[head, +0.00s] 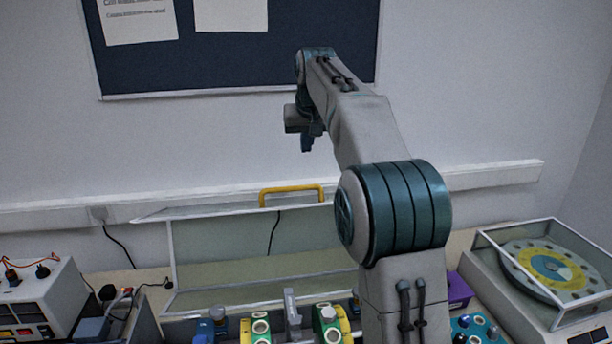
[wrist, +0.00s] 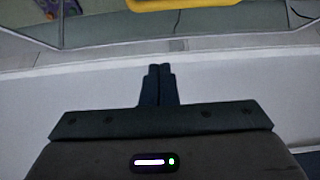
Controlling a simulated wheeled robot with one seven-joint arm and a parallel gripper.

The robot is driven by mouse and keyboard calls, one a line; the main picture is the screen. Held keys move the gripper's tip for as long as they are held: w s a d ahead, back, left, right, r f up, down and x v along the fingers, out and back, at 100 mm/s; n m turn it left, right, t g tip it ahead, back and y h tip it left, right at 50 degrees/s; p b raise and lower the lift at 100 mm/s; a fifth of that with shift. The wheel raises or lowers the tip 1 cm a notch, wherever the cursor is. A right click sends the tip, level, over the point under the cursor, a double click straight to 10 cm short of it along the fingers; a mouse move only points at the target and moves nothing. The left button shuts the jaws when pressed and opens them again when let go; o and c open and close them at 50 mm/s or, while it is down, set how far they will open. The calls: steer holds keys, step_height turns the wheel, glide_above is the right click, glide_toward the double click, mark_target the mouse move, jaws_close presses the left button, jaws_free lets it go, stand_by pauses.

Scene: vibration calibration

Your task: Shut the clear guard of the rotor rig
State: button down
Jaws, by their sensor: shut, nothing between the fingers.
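The clear guard (head: 225,243) of the rotor rig stands raised at the back of the rig, a framed see-through panel with a yellow handle (head: 291,189) along its top edge. Below it the rig shows yellow-green bearing blocks (head: 256,329) at the bottom edge of the head view; the rest is cut off or behind my arm. My gripper (head: 306,148) is shut and empty, above the handle and apart from it in the head view. In the wrist view my closed fingers (wrist: 160,70) point toward the guard, and the yellow handle (wrist: 178,4) shows at the top edge.
A white power unit (head: 38,300) with cables stands at left. At right is a disc machine (head: 550,270) under a clear cover, with a purple box (head: 458,291) nearby. A wall trunking (head: 480,177) runs behind, under a dark notice board (head: 320,35).

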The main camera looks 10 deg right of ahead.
mark_target(306, 186)
steer(key=p+x, duration=0.1)
steer(key=x, duration=0.9)
steer(key=shift+p, duration=0.4)
steer(key=s, duration=0.3)
steer(key=shift+s+f, duration=0.2)
steer(key=shift+s, duration=0.3)
steer(key=shift+s+f, duration=0.1)
steer(key=shift+s, duration=0.05)
